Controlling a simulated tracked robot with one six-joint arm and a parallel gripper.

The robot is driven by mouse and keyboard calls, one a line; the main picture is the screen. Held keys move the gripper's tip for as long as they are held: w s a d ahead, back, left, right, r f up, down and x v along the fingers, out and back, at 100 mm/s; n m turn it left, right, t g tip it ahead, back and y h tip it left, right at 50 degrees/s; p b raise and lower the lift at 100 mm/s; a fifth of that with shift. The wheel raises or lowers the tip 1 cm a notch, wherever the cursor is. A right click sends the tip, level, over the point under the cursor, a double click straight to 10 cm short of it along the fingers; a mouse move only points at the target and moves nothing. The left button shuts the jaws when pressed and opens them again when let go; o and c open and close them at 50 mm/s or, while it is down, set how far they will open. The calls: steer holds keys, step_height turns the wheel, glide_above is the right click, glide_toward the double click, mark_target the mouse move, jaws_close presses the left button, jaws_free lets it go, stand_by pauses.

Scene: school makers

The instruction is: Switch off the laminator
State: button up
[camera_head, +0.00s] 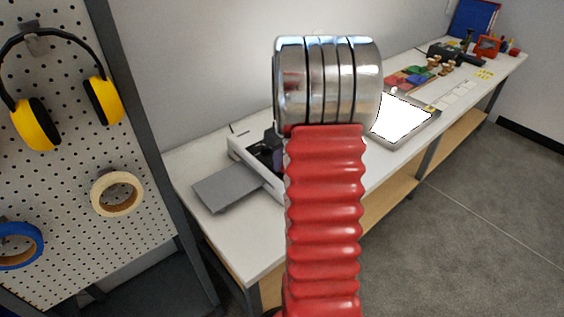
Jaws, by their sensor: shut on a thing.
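A white machine (254,170) with a flat grey tray (228,187) sticking out to the left stands on the near part of the long bench; it looks like the laminator. Dark parts (265,153) show at its top; I cannot tell what they are. Its right side is hidden behind my red, ribbed arm and the shiny metal joint at its top. No switch or indicator light can be made out. My gripper cannot be picked out; my own arm stands in front of where it may be.
The white bench (260,235) runs to the back right, with a glowing panel (402,117) and small tools further along. A pegboard (75,185) on the left holds yellow earmuffs (38,124) and tape rolls (118,193). The grey floor on the right is clear.

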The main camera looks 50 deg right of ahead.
steer(key=o, duration=1.1)
steer(key=shift+c, duration=0.2)
steer(key=shift+r, duration=0.15)
step_height(320, 180, up, 13)
steer(key=s, duration=0.1)
steer(key=shift+s+r, duration=0.15)
steer(key=shift+s, duration=0.25)
steer(key=shift+a, duration=0.1)
